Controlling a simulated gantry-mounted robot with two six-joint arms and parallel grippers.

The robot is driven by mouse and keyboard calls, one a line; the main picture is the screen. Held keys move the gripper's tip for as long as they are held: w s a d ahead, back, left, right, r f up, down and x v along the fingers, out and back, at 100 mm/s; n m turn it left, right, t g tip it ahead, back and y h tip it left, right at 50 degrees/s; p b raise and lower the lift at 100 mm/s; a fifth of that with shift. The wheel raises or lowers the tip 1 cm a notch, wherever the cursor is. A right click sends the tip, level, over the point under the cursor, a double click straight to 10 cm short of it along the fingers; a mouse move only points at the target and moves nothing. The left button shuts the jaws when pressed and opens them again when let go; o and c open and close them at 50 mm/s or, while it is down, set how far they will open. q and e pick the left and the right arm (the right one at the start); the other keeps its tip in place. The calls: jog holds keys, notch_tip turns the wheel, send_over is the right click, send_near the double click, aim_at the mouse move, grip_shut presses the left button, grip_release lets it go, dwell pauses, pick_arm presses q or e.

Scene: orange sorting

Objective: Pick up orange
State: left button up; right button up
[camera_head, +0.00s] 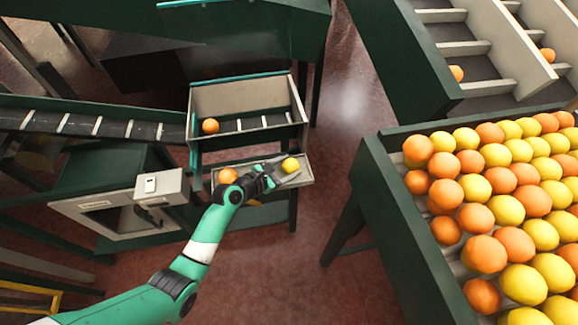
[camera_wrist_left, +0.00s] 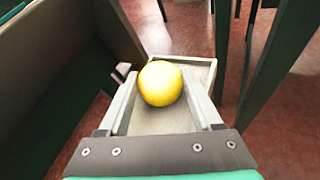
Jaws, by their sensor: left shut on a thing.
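My left gripper (camera_head: 284,171) is over the right part of a small grey tray (camera_head: 305,170), shut on a yellow fruit (camera_head: 290,165). In the left wrist view the yellow fruit (camera_wrist_left: 160,83) sits between the two fingers, with the tray (camera_wrist_left: 199,72) beneath and beyond it. An orange (camera_head: 228,176) lies at the left end of the tray, partly behind my left arm. Another orange (camera_head: 210,126) is in the grey box above the tray. My right gripper is not in view.
A large green-sided bin (camera_head: 392,213) full of oranges and yellow fruits stands at the right. A conveyor (camera_head: 80,124) runs in from the left. Divided chutes (camera_head: 480,48) with a few oranges are at the upper right. Open floor (camera_head: 335,275) lies between the tray and the bin.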

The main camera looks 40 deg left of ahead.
aim_at(288, 164)
pick_arm(q)
notch_tip(288, 164, up, 3)
jog(key=shift+r+p, duration=0.2)
jog(key=shift+p, duration=0.85)
jog(key=w+d+r+p+v, duration=0.1)
jog(key=p+v, duration=0.6)
jog(key=v, duration=0.9)
notch_tip(288, 164, up, 2)
jog(key=shift+d+r+p, duration=0.1)
jog(key=shift+d+p, duration=0.2)
jog(key=shift+d, duration=0.35)
jog(key=d+f+m+h, duration=0.1)
jog(key=d+f+h, duration=0.1)
jog(key=d, duration=0.5)
jog(key=d+f+m+h, duration=0.1)
jog(key=d+f+m, duration=0.15)
jog(key=d, duration=0.55)
jog(key=s+a+r+n+y+p, duration=0.1)
jog(key=s+r+p, duration=0.1)
jog(key=r+p, duration=1)
jog(key=s+a+r+n+y+p, duration=0.2)
jog(key=s+r+p, duration=0.1)
jog(key=r+p, duration=1)
jog(key=shift+a+p, duration=0.2)
jog(key=shift+p, duration=0.6)
